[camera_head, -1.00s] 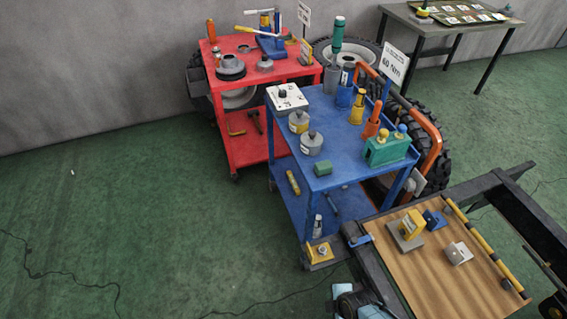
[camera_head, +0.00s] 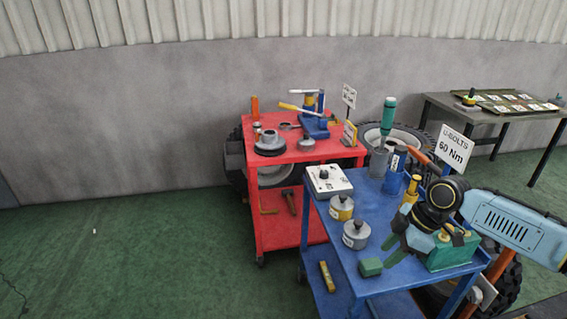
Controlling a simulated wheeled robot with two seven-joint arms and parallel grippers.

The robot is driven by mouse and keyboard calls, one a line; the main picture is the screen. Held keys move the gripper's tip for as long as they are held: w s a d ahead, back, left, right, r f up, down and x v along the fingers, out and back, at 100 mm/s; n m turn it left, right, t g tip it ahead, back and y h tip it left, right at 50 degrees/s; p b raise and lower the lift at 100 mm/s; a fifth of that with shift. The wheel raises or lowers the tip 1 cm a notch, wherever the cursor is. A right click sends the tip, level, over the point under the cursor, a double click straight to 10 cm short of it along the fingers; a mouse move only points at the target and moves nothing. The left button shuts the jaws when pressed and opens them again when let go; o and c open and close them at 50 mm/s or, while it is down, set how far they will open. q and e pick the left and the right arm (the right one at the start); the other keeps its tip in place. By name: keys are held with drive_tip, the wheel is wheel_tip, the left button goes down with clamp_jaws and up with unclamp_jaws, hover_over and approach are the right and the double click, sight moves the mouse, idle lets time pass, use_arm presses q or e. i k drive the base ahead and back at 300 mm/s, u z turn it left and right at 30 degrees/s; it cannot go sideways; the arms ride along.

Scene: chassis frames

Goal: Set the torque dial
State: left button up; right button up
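The torque dial looks to be the dark knob on top of a white box (camera_head: 328,181), which sits at the back left of the blue cart's top (camera_head: 350,258). A white sign (camera_head: 453,150) behind the cart reads "U-BOLTS 60 Nm". My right arm comes in from the right. My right gripper (camera_head: 390,250) hangs over the right middle of the blue cart, pointing down and left, its dark green fingers apart with nothing seen between them. It is to the right of and nearer than the white box, not touching it. My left gripper is out of view.
A red cart (camera_head: 290,155) with tools stands behind. Open floor lies left.

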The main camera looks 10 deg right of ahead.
sight(324, 174)
drive_tip(key=u, duration=0.45)
drive_tip(key=i, duration=1.7)
drive_tip(key=z, duration=0.85)
drive_tip(key=i, duration=0.55)
drive_tip(key=z, duration=0.35)
